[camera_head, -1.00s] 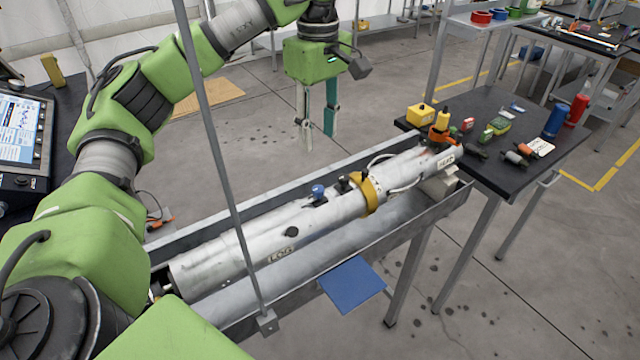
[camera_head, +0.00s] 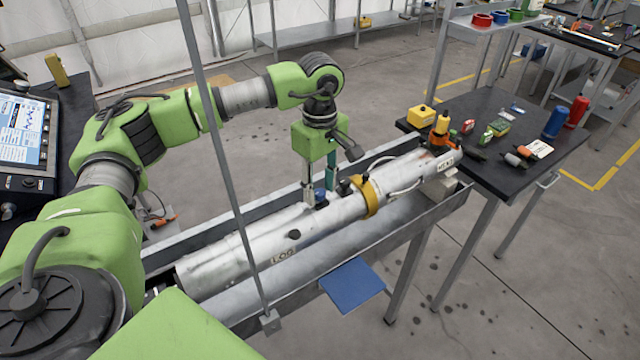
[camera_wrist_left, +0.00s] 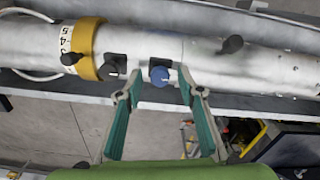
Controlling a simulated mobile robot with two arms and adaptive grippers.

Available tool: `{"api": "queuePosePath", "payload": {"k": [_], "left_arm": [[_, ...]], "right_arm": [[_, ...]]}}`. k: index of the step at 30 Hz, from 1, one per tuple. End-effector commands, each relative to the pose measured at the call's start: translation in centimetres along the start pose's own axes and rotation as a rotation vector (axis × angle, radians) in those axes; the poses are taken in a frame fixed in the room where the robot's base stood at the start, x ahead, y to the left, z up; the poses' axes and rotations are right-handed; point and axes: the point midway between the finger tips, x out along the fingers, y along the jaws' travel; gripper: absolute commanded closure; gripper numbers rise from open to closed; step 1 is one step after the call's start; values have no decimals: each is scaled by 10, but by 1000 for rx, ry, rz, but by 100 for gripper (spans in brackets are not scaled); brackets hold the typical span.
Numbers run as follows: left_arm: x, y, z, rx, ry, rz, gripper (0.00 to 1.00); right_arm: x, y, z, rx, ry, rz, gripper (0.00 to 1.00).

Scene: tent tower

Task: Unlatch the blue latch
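The blue latch (camera_wrist_left: 160,75) is a round blue knob on a dark plate on the side of a long silver cylinder (camera_head: 237,263). In the left wrist view it lies between the fingertips of my left gripper (camera_wrist_left: 157,82). The fingers stand apart, one on each side of it, with gaps visible, so the gripper is open. In the head view my left gripper (camera_head: 318,197) points down at the cylinder's upper side and mostly hides the latch. A black latch (camera_wrist_left: 115,65) sits beside the blue one, close to a yellow ring (camera_wrist_left: 84,47). My right gripper is not in view.
The cylinder lies in a long grey metal trough (camera_head: 409,221). A thin grey post (camera_head: 223,150) rises in front. A dark table (camera_head: 535,125) at the right bears bottles and small parts. A blue panel (camera_head: 352,286) sticks out from the trough's near side.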

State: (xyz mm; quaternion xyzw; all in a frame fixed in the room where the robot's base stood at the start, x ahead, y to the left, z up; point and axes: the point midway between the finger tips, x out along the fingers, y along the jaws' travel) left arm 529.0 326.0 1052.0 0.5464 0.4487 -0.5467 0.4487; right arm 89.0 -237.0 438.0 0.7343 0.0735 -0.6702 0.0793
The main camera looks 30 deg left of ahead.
Motion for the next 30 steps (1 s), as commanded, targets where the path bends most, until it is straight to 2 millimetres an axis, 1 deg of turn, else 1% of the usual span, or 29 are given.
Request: {"api": "queuePosePath", "payload": {"k": [4,5,6,8,9,20,26,30], "left_arm": [[0,0,0,0,0,0,65],[0,0,0,0,0,0,73],[0,0,0,0,0,0,83],[0,0,0,0,0,0,99],[0,0,0,0,0,0,100],[1,0,0,-36,0,0,100],[2,1,0,-140,0,0,100],[2,1,0,-253,0,1,100]], "right_arm": [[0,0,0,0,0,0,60],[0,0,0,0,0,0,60],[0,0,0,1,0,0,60],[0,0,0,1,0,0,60],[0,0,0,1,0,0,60],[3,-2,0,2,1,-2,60],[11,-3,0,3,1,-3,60],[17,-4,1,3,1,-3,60]]}}
